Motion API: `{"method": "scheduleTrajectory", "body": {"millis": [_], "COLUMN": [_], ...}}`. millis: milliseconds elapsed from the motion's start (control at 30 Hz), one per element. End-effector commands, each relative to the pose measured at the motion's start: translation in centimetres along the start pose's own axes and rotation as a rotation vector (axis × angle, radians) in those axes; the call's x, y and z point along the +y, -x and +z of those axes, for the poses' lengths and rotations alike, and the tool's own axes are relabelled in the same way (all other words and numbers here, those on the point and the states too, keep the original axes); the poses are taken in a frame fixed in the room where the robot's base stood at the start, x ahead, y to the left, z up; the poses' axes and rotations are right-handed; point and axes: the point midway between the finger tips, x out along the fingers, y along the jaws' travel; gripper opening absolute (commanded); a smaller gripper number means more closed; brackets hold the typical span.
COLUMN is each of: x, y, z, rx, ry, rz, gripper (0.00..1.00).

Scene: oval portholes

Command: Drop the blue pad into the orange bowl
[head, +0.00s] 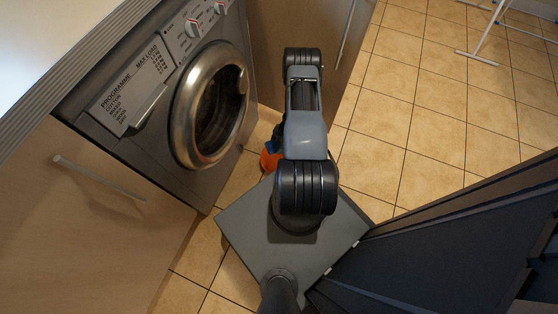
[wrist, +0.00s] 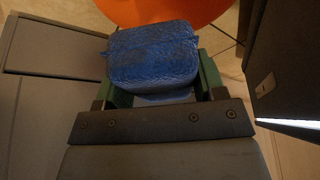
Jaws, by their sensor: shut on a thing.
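The blue pad (wrist: 153,58) is a rounded, textured block held between the green fingers of my gripper (wrist: 158,85) in the wrist view. My gripper is shut on it. The orange bowl (wrist: 170,12) shows at the top of the wrist view, just beyond the pad and partly hidden by it. In the head view a small part of the orange bowl (head: 268,160) shows on the floor left of my arm, with a bit of blue (head: 271,146) above it. My arm hides the gripper's fingers and most of the bowl there. I cannot tell how high the pad is above the bowl.
A grey washing machine (head: 160,80) with a round door stands at the left, close to the bowl. Wooden cabinets (head: 115,210) flank it. A white rack (head: 485,40) stands at the far right. The tiled floor (head: 420,110) to the right is clear.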

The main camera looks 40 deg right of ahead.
Motion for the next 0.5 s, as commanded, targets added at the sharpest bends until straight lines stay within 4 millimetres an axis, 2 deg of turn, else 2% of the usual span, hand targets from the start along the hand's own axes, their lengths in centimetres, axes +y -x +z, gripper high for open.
{"method": "scheduleTrajectory", "body": {"millis": [33,300,500], "x": [0.0,0.0,0.0], "y": [-0.9,-3.5,-4.2], "z": [0.3,1.3,1.5], "rx": [0.0,0.0,0.0], "ry": [0.0,0.002,0.004], "rz": [0.0,-0.001,-0.001], "gripper": [0.44,0.44,0.44]}}
